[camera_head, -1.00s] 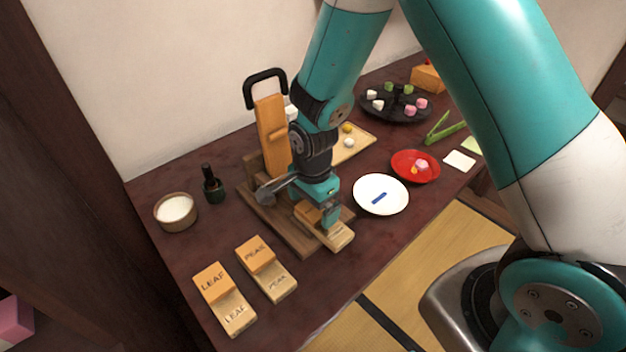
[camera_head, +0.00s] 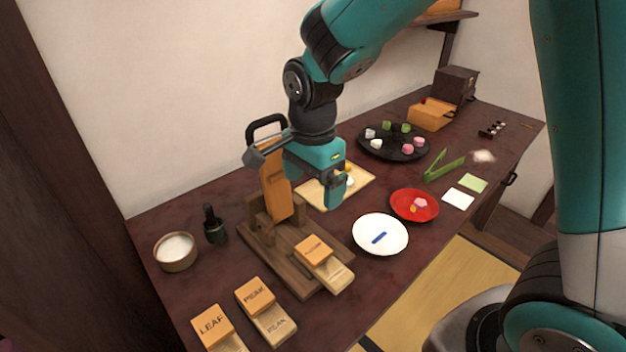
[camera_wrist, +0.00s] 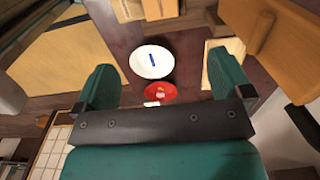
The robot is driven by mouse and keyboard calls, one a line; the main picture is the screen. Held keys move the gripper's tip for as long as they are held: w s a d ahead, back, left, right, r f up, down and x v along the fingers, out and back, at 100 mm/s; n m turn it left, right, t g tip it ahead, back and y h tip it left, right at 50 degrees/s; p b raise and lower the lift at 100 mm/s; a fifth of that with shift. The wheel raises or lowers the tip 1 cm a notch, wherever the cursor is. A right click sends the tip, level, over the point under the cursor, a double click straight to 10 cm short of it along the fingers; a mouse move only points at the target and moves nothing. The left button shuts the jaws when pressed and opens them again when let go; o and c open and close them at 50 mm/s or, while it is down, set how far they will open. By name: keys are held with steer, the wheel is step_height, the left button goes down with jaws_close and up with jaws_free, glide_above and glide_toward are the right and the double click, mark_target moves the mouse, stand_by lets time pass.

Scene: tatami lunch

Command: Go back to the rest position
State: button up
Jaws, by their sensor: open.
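My gripper (camera_head: 335,188) is teal and hangs above the table, over the area between the wooden press (camera_head: 276,180) and the light wooden board (camera_head: 362,183). Its jaws are apart and nothing is between them. In the wrist view my gripper (camera_wrist: 100,85) shows two teal fingers spread wide, with the white plate (camera_wrist: 151,62) and the red dish (camera_wrist: 160,92) seen below between them. The press has a raised orange lever with a black handle. A wooden mold (camera_head: 314,250) sits on the press's base, apart from my gripper.
Molds marked LEAF (camera_head: 211,325) and PEAK (camera_head: 255,296) lie at the front left, near a bowl of white powder (camera_head: 175,251) and a dark bottle (camera_head: 214,226). A black tray (camera_head: 370,153) with several sweets, green tongs (camera_head: 445,166) and a wooden box (camera_head: 430,115) stand farther right.

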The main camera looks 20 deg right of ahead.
steer(key=shift+r, duration=0.1)
steer(key=s+a+r+n+y+p, duration=0.2)
steer(key=s+r+n, duration=0.4)
steer(key=s+n, duration=0.3)
steer(key=s+a+r+n+y+p, duration=0.2)
steer(key=s+r+n, duration=0.5)
steer(key=n, duration=0.5)
steer(key=shift+s+a+r, duration=0.15)
steer(key=shift+s+r, duration=0.05)
steer(key=shift+s, duration=1)
